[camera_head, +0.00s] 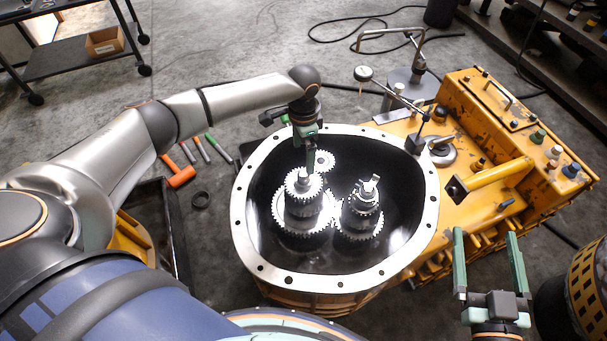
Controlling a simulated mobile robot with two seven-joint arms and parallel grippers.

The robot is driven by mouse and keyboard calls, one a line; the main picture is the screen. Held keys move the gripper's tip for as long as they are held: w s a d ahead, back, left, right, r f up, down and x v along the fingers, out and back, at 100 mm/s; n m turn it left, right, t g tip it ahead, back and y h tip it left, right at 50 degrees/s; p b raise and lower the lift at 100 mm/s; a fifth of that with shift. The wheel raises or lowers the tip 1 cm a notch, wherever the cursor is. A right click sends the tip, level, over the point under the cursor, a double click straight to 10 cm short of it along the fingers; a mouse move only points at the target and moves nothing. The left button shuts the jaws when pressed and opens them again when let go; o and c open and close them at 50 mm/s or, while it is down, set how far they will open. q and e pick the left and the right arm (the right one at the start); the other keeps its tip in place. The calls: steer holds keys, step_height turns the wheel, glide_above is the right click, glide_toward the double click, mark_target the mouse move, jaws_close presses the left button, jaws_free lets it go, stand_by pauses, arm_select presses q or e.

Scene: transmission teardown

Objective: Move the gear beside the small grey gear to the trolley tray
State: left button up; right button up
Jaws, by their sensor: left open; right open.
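The round housing (433,205) is open at the top and holds several grey gears. A small grey gear (323,160) sits at the back. Beside it, in front and to the left, a stack has a smaller toothed gear (297,188) above a wide one (284,212). Another gear stack (361,222) stands to the right. My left gripper (310,168) points down just above the left stack, by the small gear; its fingers partly hide both. My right gripper (488,260) is open and empty at the lower right. The trolley (75,62) stands at the far upper left.
A cardboard box (105,42) sits on the trolley. A gauge stand (408,80) and yellow casing (500,130) rise at the right.

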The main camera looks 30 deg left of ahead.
mark_target(303, 174)
arm_select(q)
steer(key=shift+f+b, duration=0.9)
steer(key=shift+b, duration=0.15)
step_height(303, 174, down, 2)
steer(key=b, duration=0.3)
steer(key=shift+f, duration=0.2)
step_height(303, 174, down, 3)
steer(key=b, duration=0.4)
steer(key=shift+f+p, duration=0.25)
steer(key=shift+p, duration=0.1)
steer(key=shift+f, duration=1.35)
arm_select(e)
steer(key=s+a+r+n+t+y, duration=0.2)
steer(key=s+r+n+t+y, duration=0.2)
steer(key=s+r+n+y, duration=0.3)
steer(key=shift+r+t+y, duration=0.4)
steer(key=shift+r+y, duration=1.3)
steer(key=shift+r, duration=1.45)
steer(key=shift+a, duration=0.1)
arm_select(q)
jaws_close()
